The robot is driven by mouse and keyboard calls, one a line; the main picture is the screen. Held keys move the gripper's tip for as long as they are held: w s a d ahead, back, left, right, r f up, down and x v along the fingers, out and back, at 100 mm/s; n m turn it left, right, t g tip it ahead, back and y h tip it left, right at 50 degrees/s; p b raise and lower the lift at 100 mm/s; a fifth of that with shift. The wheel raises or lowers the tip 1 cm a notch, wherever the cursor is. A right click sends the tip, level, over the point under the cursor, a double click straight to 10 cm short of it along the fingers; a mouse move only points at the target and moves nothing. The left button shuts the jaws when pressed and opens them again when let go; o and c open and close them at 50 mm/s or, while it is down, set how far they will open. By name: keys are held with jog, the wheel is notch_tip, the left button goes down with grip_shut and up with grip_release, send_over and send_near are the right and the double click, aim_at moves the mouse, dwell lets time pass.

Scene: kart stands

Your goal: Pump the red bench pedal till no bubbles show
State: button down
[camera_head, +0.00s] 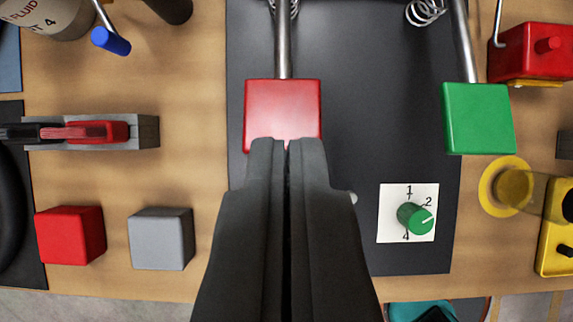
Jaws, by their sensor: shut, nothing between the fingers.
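The red pedal (283,105) is a square pad on a metal rod with a coil spring behind it, in the upper middle of the head view. My gripper (287,146) is shut and empty. Its tips overlap the near edge of the red pad in the picture; I cannot tell whether they touch it. A green pedal (478,118) of the same kind is to the right. No bubbles and no fluid line can be made out in this view.
A green knob (415,217) on a white numbered plate is right of my gripper. Red (70,235) and grey (162,239) blocks stand at the left. A fluid container (45,15) is at the top left. A yellow device (556,228) is at the right edge.

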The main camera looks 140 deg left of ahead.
send_over(286, 105)
jog(key=f, duration=0.3)
jog(key=s+f, duration=0.1)
jog(key=f, duration=0.1)
jog(key=shift+a+f, duration=0.25)
jog(key=shift+a, duration=0.1)
jog(key=f, duration=0.3)
jog(key=shift+s+a, duration=0.15)
jog(key=shift+s, duration=0.05)
jog(key=shift+s+a+f, duration=0.1)
jog(key=shift+f, duration=0.55)
